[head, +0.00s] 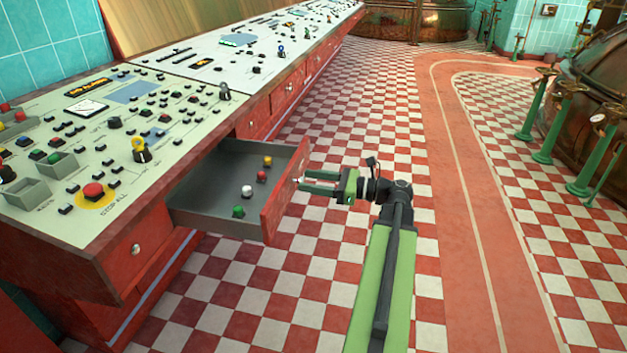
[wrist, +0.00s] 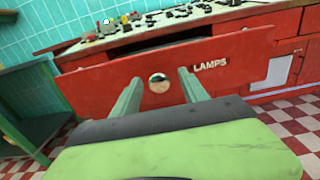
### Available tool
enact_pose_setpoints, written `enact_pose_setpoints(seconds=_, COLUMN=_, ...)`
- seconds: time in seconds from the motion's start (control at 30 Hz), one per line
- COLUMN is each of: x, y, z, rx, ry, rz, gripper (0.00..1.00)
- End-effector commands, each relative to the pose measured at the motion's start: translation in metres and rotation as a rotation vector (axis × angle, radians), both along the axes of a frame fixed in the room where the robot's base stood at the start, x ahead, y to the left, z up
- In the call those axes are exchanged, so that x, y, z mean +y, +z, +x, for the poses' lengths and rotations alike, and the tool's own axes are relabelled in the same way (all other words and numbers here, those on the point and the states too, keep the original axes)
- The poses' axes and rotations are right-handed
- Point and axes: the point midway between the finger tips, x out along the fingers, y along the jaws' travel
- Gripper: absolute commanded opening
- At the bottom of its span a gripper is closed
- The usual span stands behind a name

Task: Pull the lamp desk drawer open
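The lamp drawer (head: 283,192) is pulled well out of the red desk (head: 150,245) in the head view. Its red front, marked LAMPS, fills the middle of the wrist view (wrist: 100,90). A round metal knob (wrist: 158,83) sits at the middle of that front. My gripper (head: 304,182) is at the drawer front, its two green fingers apart. In the wrist view the fingers (wrist: 161,76) stand to either side of the knob with gaps. I cannot tell how far the fingertips reach past the knob.
Green, white, red and yellow small lamps (head: 238,211) lie in the drawer. The desk top carries buttons and switches. Another closed drawer (head: 130,255) has a knob. Green posts (head: 550,125) and copper kettles stand far right.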

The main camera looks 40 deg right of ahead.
Motion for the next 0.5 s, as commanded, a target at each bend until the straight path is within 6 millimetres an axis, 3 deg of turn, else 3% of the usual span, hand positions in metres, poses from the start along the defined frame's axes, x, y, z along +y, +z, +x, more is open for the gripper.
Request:
enact_pose_setpoints(seconds=0.3, x=0.0, y=-0.001, z=-0.003, rx=0.002, ry=0.004, rz=-0.001, gripper=0.51)
enact_pose_setpoints(seconds=0.5, x=-0.022, y=-0.001, z=-0.035, rx=0.002, ry=0.002, rz=-0.001, gripper=0.51)
